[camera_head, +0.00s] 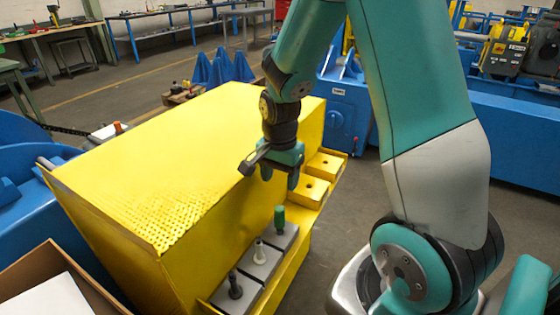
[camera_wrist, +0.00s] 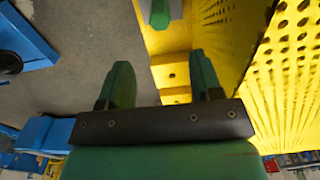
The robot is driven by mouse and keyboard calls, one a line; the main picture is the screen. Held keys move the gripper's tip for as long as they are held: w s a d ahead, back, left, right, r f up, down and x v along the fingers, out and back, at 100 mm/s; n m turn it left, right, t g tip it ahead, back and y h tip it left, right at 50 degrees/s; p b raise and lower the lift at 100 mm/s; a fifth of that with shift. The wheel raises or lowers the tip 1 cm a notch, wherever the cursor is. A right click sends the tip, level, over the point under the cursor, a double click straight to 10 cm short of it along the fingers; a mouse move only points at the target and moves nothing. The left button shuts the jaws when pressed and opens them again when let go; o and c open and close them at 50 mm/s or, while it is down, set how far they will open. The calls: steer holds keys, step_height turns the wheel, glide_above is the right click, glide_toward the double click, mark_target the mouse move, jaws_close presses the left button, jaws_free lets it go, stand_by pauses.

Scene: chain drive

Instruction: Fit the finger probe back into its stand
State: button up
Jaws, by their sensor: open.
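Three upright pieces stand on grey blocks on the yellow ledge in the head view: a dark one (camera_head: 235,286), a pale one (camera_head: 259,252) and a green one (camera_head: 279,217). I cannot tell for sure which is the finger probe. Two yellow blocks with holes, a nearer one (camera_head: 309,193) and a farther one (camera_head: 325,166), sit farther along the ledge; either may be the stand. My gripper (camera_head: 271,174) is open and empty, above and beyond the green piece, near the yellow blocks. In the wrist view, the green piece (camera_wrist: 160,13) shows at the top, ahead of my open fingers (camera_wrist: 160,75).
A large yellow guard (camera_head: 190,150) with a perforated patch stands beside the ledge. A cardboard box (camera_head: 75,285) is at the lower left. Blue machinery (camera_head: 347,115) stands behind. Bare grey floor (camera_head: 375,195) lies right of the ledge.

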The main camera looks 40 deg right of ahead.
step_height(320, 180, up, 4)
steer(key=shift+r, duration=0.1)
stand_by(0.6)
steer(key=s+a+r+n+y+p, duration=0.1)
steer(key=s+a+r+n+y, duration=0.1)
steer(key=s+a+r+n, duration=0.4)
steer(key=s+a+r+n+y+p, duration=0.1)
steer(key=s+a+r+n, duration=0.6)
steer(key=a+n, duration=0.8)
steer(key=s+y, duration=0.1)
steer(key=s, duration=0.2)
steer(key=shift+s+r, duration=0.2)
steer(key=shift+r, duration=0.05)
